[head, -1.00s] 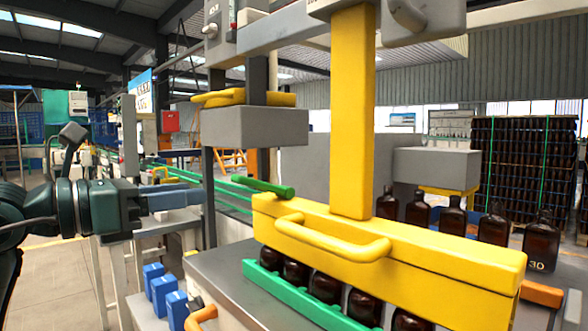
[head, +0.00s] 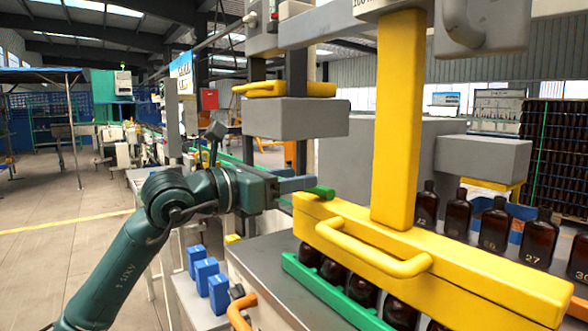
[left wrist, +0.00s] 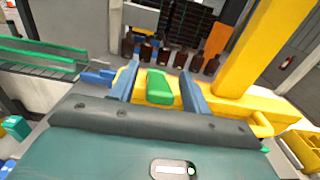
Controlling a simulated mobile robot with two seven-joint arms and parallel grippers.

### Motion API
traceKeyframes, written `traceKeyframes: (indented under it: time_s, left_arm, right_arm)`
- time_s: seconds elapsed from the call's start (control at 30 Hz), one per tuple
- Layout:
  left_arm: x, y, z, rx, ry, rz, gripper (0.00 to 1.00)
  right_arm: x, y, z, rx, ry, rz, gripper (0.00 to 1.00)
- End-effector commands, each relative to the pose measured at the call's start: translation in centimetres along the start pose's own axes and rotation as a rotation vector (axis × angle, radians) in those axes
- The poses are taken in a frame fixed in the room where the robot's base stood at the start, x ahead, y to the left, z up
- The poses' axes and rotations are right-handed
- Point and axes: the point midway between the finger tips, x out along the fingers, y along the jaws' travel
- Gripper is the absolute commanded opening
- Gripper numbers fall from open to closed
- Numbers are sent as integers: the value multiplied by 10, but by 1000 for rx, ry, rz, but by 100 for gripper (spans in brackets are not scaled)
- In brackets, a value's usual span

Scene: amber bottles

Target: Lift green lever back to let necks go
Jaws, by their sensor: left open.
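The green lever (head: 321,191) sticks out at the left end of the yellow clamp bar (head: 410,262). My left gripper (head: 300,183) is at the lever's near end. In the left wrist view the green lever (left wrist: 160,88) lies between the two blue fingers of my left gripper (left wrist: 161,80), with a gap on both sides. The fingers are open. Brown bottles (head: 362,292) stand under the yellow bar, their necks hidden by it. My right gripper is in neither view.
A yellow handle (head: 362,250) juts from the bar's front. A green rail (head: 325,290) runs along the bottles. Blue blocks (head: 207,275) and an orange handle (head: 240,308) lie below my left arm. A grey block (head: 295,118) hangs above the gripper. More bottles (head: 495,226) stand behind.

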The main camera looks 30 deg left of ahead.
Motion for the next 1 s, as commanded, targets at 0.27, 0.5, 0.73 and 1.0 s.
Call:
traceKeyframes:
  time_s: [0.27, 0.5, 0.73, 1.0]
  left_arm:
    - [9, -1, 0, 2, 0, -1, 47]
    - [8, -1, 0, 2, 0, -1, 39]
    - [8, -1, 0, 1, 1, -1, 20]
    - [8, -1, 0, 1, 1, -1, 0]
  right_arm:
    - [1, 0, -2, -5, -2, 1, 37]
    - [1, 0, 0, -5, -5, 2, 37]
    - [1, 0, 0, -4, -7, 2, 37]
    - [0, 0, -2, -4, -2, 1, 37]
